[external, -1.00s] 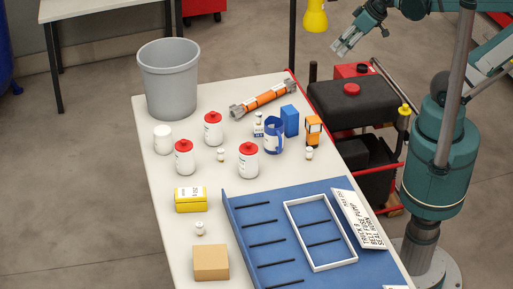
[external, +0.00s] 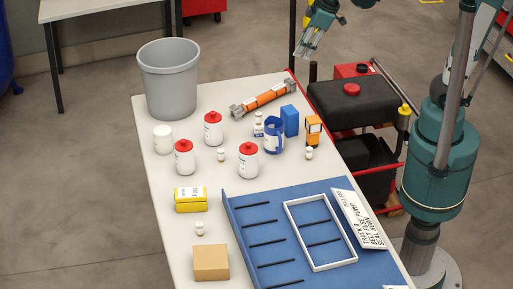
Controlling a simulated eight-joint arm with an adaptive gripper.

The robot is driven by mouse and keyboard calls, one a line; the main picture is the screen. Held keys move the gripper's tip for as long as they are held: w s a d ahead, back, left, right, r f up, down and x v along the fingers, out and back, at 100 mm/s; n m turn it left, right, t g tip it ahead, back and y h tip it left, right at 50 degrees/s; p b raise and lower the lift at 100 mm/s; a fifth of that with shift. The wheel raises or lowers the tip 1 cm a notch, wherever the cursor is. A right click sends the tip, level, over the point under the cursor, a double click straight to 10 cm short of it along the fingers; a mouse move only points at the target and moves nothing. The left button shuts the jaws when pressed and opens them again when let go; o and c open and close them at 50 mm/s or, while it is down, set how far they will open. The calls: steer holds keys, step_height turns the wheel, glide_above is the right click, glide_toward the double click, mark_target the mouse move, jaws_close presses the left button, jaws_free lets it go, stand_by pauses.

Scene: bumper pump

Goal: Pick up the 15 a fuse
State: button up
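I cannot make out which thing is the 15 A fuse; the labels are too small to read. Small white-and-brown pieces stand on the table: one in the middle (external: 221,155), one at the right (external: 309,153) and one near the front left (external: 199,229). A yellow labelled box (external: 190,200) and an orange box (external: 313,129) also stand there. My gripper (external: 304,54) is in the air at the top of the view, beyond the table's far right corner and apart from all these things. Its fingers point down; their opening is too small to judge.
The table (external: 170,255) also holds a grey bin (external: 168,80), red-capped bottles (external: 249,162), a white jar (external: 163,139), an orange-grey tube (external: 263,98), a blue cup (external: 273,137), a cardboard box (external: 211,262) and a blue tray (external: 240,222) with a white frame (external: 350,240).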

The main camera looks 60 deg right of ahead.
steer(key=w+a+f+n+g, duration=0.1)
steer(key=w+a+f+n, duration=0.25)
steer(key=w+a, duration=0.4)
steer(key=n+g+b, duration=0.2)
steer(key=n+g, duration=0.1)
steer(key=n, duration=0.4)
glide_above(222, 150)
steer(key=d, duration=0.1)
steer(key=shift+h, duration=0.4)
step_height(222, 150, down, 24)
steer(key=shift+w+r, duration=0.1)
steer(key=shift+a+f+n+g, duration=0.25)
steer(key=shift+a+f+g, duration=0.05)
steer(key=shift+f, duration=0.2)
steer(key=shift+f, duration=0.15)
steer(key=shift+f+b, duration=0.3)
steer(key=shift+f, duration=0.85)
steer(key=shift+f, duration=0.15)
steer(key=shift+a+f+b, duration=0.15)
steer(key=shift+f+b, duration=0.15)
steer(key=shift+f, duration=0.95)
steer(key=shift+a+f+b, duration=0.1)
steer(key=shift+f+b, duration=0.2)
steer(key=shift+f, duration=0.9)
